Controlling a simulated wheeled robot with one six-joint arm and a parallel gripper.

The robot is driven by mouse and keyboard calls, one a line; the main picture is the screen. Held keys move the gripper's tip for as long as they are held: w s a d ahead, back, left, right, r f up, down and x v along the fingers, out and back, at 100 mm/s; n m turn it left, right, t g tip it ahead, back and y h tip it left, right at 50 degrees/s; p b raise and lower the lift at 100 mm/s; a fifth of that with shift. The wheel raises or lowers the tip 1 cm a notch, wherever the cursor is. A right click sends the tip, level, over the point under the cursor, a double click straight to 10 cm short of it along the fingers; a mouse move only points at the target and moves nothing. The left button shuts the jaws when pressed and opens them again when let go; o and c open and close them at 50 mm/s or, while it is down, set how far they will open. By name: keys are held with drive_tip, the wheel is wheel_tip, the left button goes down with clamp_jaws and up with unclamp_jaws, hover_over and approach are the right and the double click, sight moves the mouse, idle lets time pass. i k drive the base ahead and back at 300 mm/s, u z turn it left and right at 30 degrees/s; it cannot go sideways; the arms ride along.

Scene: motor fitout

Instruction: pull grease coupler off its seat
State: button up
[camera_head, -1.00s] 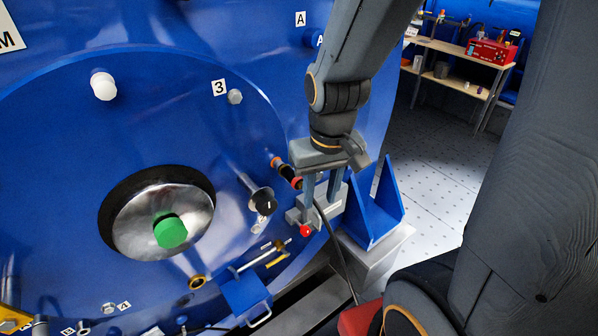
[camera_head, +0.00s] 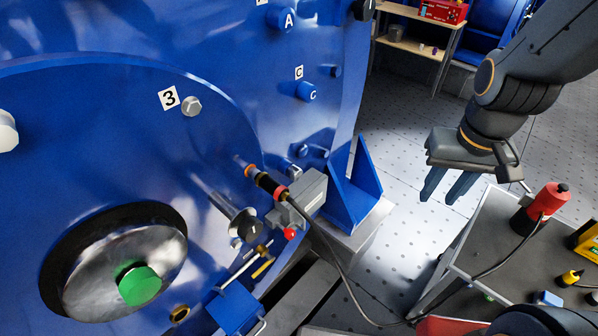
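The grease coupler, seemingly the black cylinder (camera_head: 267,184) with an orange ring at one end and a red ring at the other, sits on a short stub on the blue motor face (camera_head: 225,60). A dark hose (camera_head: 335,262) runs from its outer end down and across to a red canister (camera_head: 545,202) on the cart. My gripper (camera_head: 438,200) hangs at the right, well apart from the coupler, over the floor and beside the cart. Its two fingers point down with a gap between them and nothing held.
A grey block (camera_head: 308,190) with a red knob (camera_head: 290,233) stands right beside the coupler. A blue bracket (camera_head: 352,195) stands to its right. The grey cart (camera_head: 490,240) carries small tools at lower right. Floor (camera_head: 400,150) is clear between motor and gripper.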

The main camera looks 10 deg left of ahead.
sight(263, 181)
drive_tip(key=z, duration=0.05)
drive_tip(key=k, duration=1.5)
drive_tip(key=u, duration=0.7)
drive_tip(key=i, duration=0.5)
drive_tip(key=u, duration=0.1)
